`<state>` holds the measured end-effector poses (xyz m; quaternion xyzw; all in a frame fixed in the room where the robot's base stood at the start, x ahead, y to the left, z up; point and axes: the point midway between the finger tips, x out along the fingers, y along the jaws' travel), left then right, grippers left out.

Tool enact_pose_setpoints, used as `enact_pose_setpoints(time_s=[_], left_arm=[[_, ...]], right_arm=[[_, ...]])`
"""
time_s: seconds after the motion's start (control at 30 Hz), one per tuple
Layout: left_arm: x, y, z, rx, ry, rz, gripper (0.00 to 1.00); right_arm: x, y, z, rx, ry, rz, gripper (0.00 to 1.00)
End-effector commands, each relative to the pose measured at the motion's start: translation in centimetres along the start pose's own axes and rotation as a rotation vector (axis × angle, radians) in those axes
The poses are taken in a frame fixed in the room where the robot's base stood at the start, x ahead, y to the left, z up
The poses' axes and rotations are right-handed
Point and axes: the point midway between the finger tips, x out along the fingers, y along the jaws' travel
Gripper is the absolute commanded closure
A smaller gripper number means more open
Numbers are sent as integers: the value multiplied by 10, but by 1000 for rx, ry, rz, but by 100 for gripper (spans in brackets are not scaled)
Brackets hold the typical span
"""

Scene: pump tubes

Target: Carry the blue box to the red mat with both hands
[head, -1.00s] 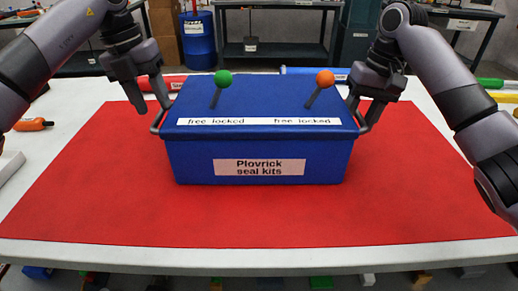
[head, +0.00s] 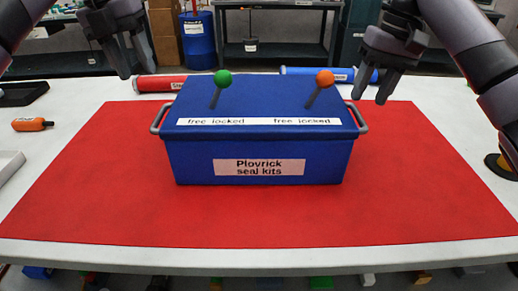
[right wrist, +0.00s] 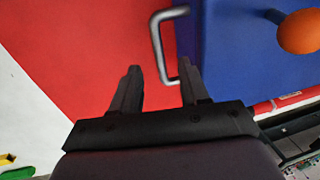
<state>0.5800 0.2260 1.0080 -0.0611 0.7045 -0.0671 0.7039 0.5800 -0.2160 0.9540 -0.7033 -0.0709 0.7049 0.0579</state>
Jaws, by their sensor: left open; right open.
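The blue box (head: 259,160) sits upright on the red mat (head: 95,190), with mat showing on its left, right and front. A grey handle is on each side, the left one (head: 161,118) and the right one (head: 358,117). Two levers with a green knob (head: 223,78) and an orange knob (head: 324,78) lean on its lid. My left gripper (head: 131,72) is open and empty, above and left of the box. My right gripper (head: 372,100) is open and empty, above and right of it.
A red tube (head: 155,83) and a blue tube (head: 310,72) lie behind the box. An orange bottle-like item (head: 32,124) and a white tray (head: 9,163) are at the table's left. A dark tray (head: 22,95) is at the back left. The mat in front of the box is clear.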

Motion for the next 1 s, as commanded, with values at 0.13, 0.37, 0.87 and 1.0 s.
enact_pose_setpoints(time_s=[0.13, 0.37, 0.87, 1.0], left_arm=[[0, 0, 0, 0, 0, 0, 55], [0, 0, 0, 0, 0, 0, 55], [0, 0, 0, -1, 0, 0, 55], [0, 0, 0, 0, 0, 0, 55]], right_arm=[[-25, 0, 0, 3, 3, 2, 55], [-48, 0, 0, 1, 0, 0, 55], [-54, 0, 0, 0, 0, 0, 55], [-54, 0, 0, 0, 0, 0, 55]])
